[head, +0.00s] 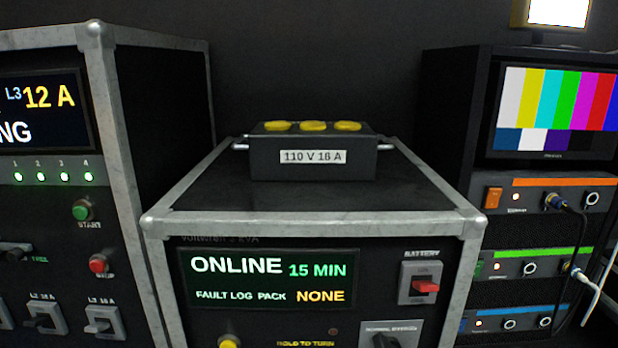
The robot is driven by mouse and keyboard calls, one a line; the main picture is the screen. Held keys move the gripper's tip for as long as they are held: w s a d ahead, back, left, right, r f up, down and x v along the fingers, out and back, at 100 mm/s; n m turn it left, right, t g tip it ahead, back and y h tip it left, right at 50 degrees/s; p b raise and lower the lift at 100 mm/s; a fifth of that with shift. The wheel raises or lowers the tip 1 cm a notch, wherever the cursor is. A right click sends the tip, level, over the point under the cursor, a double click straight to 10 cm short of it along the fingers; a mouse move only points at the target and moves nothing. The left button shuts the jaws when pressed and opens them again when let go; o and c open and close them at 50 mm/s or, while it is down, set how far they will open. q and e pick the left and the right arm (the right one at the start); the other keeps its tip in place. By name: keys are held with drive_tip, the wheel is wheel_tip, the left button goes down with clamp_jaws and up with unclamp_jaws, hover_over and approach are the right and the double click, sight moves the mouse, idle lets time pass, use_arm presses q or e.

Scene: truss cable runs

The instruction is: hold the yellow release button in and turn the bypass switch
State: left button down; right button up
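The yellow release button (229,342) is at the bottom edge of the head view, on the front of the middle unit, left of a "HOLD TO TURN" label. It is partly cut off by the frame. The bypass switch (385,342) is a dark knob on a grey plate at the bottom right of the same panel, also partly cut off. The plate's lettering is too small to read surely. The unit's screen (268,279) reads "ONLINE 15 MIN" and "FAULT LOG PACK NONE". Neither gripper is in view.
A red battery switch (425,287) sits above the bypass switch. A black box (314,165) marked "110 V 16 A" stands on the unit. A taller cabinet (97,110) stands at left. A rack with a colour-bar monitor (556,105) and plugged cables (570,207) stands at right.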

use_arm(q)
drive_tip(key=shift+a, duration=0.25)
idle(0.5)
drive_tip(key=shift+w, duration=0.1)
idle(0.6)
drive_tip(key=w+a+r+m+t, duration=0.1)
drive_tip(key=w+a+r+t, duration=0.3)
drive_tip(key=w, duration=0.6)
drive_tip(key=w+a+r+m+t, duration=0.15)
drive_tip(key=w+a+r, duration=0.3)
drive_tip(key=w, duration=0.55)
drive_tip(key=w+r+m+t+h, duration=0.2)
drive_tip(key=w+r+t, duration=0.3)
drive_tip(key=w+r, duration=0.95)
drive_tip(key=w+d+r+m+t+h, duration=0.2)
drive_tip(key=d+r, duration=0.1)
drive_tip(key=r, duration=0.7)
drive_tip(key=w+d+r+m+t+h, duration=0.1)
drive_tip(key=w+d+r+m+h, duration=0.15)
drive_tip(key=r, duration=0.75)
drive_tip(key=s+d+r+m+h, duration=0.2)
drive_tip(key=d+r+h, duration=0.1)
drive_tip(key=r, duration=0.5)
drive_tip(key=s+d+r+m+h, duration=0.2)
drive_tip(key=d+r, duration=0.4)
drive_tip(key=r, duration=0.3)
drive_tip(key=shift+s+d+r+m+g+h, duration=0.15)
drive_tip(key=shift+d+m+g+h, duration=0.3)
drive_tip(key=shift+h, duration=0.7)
